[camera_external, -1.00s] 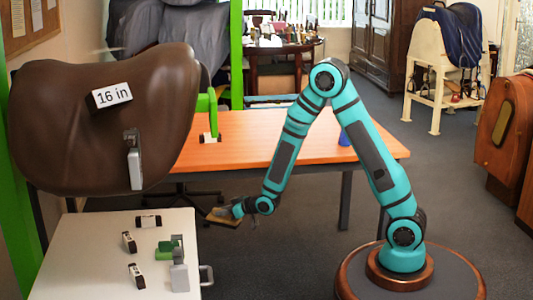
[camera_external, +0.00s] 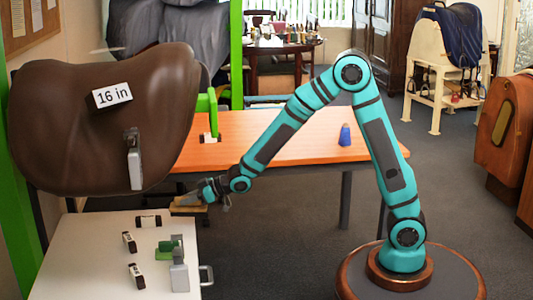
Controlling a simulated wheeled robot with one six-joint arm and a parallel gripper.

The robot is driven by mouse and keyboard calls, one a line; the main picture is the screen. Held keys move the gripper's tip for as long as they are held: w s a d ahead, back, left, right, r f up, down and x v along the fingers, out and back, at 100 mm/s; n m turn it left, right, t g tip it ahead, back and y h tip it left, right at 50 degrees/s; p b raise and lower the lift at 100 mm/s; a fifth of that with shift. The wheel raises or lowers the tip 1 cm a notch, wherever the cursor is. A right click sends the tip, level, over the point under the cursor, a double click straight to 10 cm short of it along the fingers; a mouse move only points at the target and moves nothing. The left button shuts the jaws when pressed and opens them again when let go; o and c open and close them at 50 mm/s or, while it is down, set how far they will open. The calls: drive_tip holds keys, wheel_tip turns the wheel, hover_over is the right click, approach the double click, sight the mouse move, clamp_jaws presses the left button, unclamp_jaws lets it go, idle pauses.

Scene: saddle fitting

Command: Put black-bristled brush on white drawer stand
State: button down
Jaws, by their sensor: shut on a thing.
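My gripper (camera_external: 203,196) is shut on a brush with a tan wooden back (camera_external: 186,202). The brush is held roughly level at the far right corner of the white drawer stand (camera_external: 95,235). It overlaps the stand's corner in the picture; I cannot tell whether it touches. Its bristles are too small and dark to make out. The stand's top shows at lower left, with a handle on its right side.
On the stand are several small dark labelled pieces (camera_external: 148,221), a green block (camera_external: 164,251) and a grey metal piece (camera_external: 179,272). A brown saddle (camera_external: 90,140) hangs above its back left. An orange table (camera_external: 290,150) with a blue object (camera_external: 345,135) stands behind.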

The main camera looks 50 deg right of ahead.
drive_tip(key=s+a+r+n+g+y, duration=0.15)
drive_tip(key=a+r, duration=0.25)
drive_tip(key=a, duration=0.8)
drive_tip(key=shift+s+a+f, duration=0.1)
drive_tip(key=shift+s+f, duration=0.1)
drive_tip(key=shift+f, duration=1.55)
drive_tip(key=shift+s+f, duration=0.15)
drive_tip(key=shift+f, duration=1.55)
drive_tip(key=shift+f, duration=0.55)
drive_tip(key=c, duration=1.1)
unclamp_jaws()
drive_tip(key=shift+s, duration=0.1)
